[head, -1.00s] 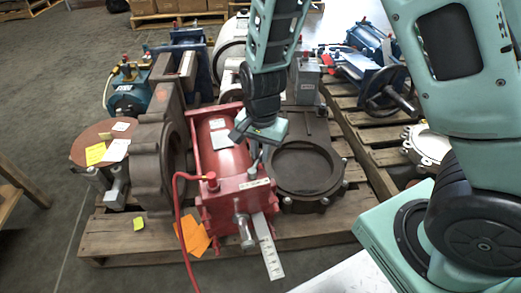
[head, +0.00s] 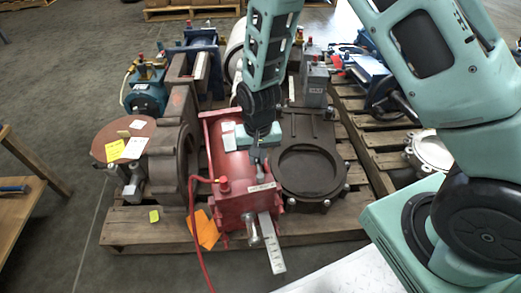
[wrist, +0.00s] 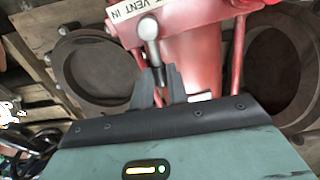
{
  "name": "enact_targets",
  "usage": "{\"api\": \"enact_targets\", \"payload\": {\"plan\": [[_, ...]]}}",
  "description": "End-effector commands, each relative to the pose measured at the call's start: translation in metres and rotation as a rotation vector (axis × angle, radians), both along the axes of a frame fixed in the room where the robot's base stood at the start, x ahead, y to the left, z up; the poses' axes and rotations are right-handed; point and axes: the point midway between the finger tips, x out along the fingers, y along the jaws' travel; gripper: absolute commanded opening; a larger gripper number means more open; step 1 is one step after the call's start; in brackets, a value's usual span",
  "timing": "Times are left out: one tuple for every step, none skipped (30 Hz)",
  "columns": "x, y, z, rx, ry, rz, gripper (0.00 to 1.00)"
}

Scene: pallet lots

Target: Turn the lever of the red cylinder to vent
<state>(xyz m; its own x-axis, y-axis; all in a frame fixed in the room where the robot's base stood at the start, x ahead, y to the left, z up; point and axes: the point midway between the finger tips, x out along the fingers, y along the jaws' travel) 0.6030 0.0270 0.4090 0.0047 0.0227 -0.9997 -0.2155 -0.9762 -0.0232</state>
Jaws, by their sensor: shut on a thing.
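The red cylinder (head: 228,172) lies on the wooden pallet in the head view, with a red hose at its near end. Its body also shows in the wrist view (wrist: 193,55). Its lever (wrist: 149,30) has a round silver end and a dark shaft that runs between my fingers. A white label (wrist: 128,10) reading "VENT IN" is just beyond the silver end; the rest of its text is cut off. My gripper (wrist: 157,86) is shut on the lever. In the head view my gripper (head: 257,152) is over the cylinder's near end, and the fingers are hardly distinguishable.
A brown flanged housing (head: 170,150) stands close on the left, and a dark round-mouthed casting (head: 312,165) close on the right. A silver strip (head: 271,245) juts from the cylinder's near end. Blue equipment (head: 362,68) is farther back. Open floor lies at the left.

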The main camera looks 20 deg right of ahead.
Motion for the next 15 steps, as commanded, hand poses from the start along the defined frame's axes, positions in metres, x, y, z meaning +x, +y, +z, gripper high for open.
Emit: {"api": "enact_targets", "payload": {"plan": [[0.0002, 0.0006, 0.0024, 0.0, 0.001, 0.018, 0.0], [0.0004, 0.0012, 0.0022, 0.0, 0.0, 0.028, 0.0], [0.0004, 0.0018, 0.002, 0.0, 0.0, 0.04, 0.0], [0.0005, 0.0022, 0.0018, 0.0, 0.001, 0.048, 0.0], [0.0005, 0.0026, 0.0016, 0.0, 0.001, 0.054, 0.0], [0.0006, 0.003, 0.0013, 0.0, 0.001, 0.061, 0.0], [0.0006, 0.0032, 0.0011, 0.0, 0.0, 0.065, 0.0], [0.0006, 0.0033, 0.0009, 0.0, 0.0, 0.069, 0.0], [0.0006, 0.0035, 0.0007, 0.0, 0.0, 0.073, 0.0], [0.0006, 0.0036, 0.0005, 0.0, 0.0, 0.075, 0.0], [0.0007, 0.0037, 0.0004, 0.0, 0.0, 0.077, 0.0], [0.0007, 0.0037, 0.0003, 0.0, 0.0, 0.078, 0.0], [0.0007, 0.0038, 0.0002, 0.0, 0.0, 0.078, 0.0], [0.0007, 0.0038, 0.0002, 0.0, 0.0, 0.078, 0.0], [0.0007, 0.0038, 0.0001, 0.0, 0.0, 0.078, 0.0]]}}
